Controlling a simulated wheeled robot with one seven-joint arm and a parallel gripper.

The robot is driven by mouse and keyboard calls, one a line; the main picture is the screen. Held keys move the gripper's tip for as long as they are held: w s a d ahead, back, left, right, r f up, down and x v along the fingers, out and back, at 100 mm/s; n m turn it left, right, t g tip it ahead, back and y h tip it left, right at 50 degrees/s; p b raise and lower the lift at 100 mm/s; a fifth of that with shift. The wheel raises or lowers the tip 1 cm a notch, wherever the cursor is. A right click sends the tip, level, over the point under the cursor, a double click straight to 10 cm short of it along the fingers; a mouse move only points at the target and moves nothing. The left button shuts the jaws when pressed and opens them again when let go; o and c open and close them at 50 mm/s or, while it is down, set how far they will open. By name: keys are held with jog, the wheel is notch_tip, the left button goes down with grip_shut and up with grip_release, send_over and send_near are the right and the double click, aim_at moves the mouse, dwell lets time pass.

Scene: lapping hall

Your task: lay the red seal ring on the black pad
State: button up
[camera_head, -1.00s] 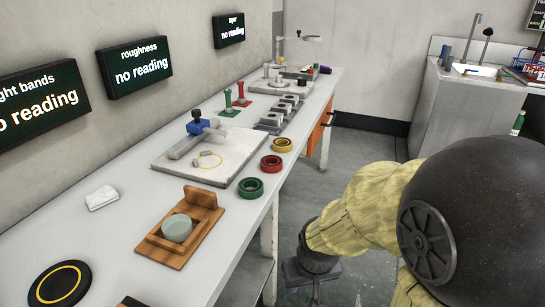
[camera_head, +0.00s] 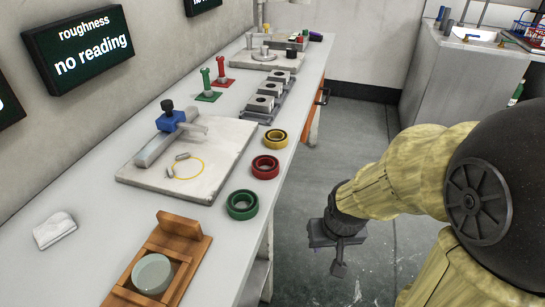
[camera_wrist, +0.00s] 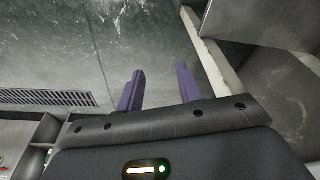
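The red seal ring (camera_head: 265,167) lies flat near the front edge of the bench, between a yellow ring (camera_head: 276,138) and a green ring (camera_head: 243,204). The black pad is out of view now; an earlier head frame shows a round black disc with a yellow circle at the lower left of the bench. My gripper (camera_head: 338,251) hangs over the floor to the right of the bench, apart from the rings. In the wrist view its two purple fingers (camera_wrist: 159,88) stand apart with nothing between them.
A pale plate (camera_head: 222,153) with a blue-topped clamp stands behind the rings. A wooden holder (camera_head: 178,239) with a grey disc sits at the near end, and a white block (camera_head: 54,230) to its left. A sink unit (camera_head: 462,75) stands at the back right.

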jog(key=shift+o, duration=1.3)
jog(key=shift+s+a, duration=0.1)
jog(key=shift+s, duration=0.1)
jog(key=o, duration=0.3)
jog(key=shift+r, duration=0.3)
jog(key=o, duration=0.4)
jog(key=w+a+r+m+p, duration=0.1)
jog(key=r+p, duration=0.3)
jog(key=w+a+r+m+p, duration=0.1)
jog(key=w+r+p, duration=0.1)
jog(key=r+p, duration=0.3)
jog(key=w+a+r+m+p, duration=0.1)
jog(key=w+r+p, duration=0.1)
jog(key=r+p, duration=0.2)
jog(key=shift+w+a+r+g+p, duration=0.15)
jog(key=shift+a+r+g+p, duration=0.05)
jog(key=shift+r+g+p, duration=0.25)
jog(key=w+a+r+m+p, duration=0.2)
jog(key=a+r+p, duration=0.1)
jog(key=r+p, duration=0.3)
jog(key=w+a+r+m+g+p, duration=0.1)
jog(key=w+a+r+m+p, duration=0.2)
jog(key=r+p, duration=0.3)
jog(key=w+a+r+m+p, duration=0.2)
jog(key=w+a+r+p, duration=0.1)
jog(key=r+p, duration=0.3)
jog(key=shift+a+r+m+g+p, duration=0.3)
jog(key=shift+a+g+p, duration=0.05)
jog(key=shift+a+p, duration=0.1)
